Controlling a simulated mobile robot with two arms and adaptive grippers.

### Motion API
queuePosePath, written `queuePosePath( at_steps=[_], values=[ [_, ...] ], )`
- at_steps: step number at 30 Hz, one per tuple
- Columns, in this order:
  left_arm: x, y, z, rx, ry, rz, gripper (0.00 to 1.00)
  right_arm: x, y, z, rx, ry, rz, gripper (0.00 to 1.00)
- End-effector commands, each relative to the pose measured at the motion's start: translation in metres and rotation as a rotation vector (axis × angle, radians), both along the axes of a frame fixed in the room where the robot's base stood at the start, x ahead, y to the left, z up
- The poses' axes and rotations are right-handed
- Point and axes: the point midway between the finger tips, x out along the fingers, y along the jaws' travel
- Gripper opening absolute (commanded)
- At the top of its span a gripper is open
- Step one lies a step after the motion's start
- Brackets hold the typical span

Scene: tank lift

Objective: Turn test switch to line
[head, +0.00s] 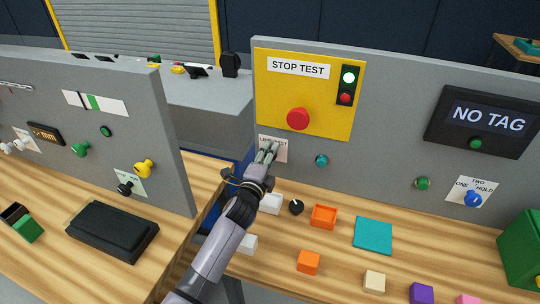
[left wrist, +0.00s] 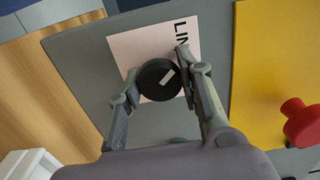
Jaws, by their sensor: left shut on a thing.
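The test switch is a round black knob (left wrist: 150,82) with a short white pointer mark, seen in the left wrist view. It sits on a pale label (left wrist: 124,50), whose visible letters begin "LIN"; the rest is hidden by my finger. In the head view the label (head: 282,154) is on the grey panel, below the yellow board, and my gripper hides the knob. My left gripper (head: 267,151) is shut on the knob, one finger on each side; it also shows in the left wrist view (left wrist: 157,72). The pointer mark slants in the wrist picture. My right gripper is out of view.
A yellow STOP TEST board (head: 278,92) with a red button (head: 298,118) and a lit green lamp is above right. A teal button (head: 321,161) is right of the label.

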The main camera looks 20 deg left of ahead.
Motion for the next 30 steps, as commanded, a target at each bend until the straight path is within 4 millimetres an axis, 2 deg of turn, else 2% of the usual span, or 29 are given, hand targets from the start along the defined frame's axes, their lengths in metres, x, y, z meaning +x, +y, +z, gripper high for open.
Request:
queuePosePath(
  at_steps=[9, 10, 19, 30],
  values=[
    [-0.0002, 0.0003, -0.0009, -0.006, 0.002, 0.001, 0.05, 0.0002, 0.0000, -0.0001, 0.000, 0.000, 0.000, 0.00],
    [-0.0002, 0.0002, -0.0009, -0.006, 0.002, 0.001, 0.34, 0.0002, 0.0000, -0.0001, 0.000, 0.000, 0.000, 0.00],
    [-0.0001, 0.0001, -0.0005, -0.004, 0.001, 0.001, 0.54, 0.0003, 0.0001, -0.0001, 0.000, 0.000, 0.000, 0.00],
    [-0.0045, 0.0003, -0.0003, -0.002, 0.000, 0.000, 0.54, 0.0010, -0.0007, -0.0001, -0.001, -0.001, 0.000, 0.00]
  ],
)
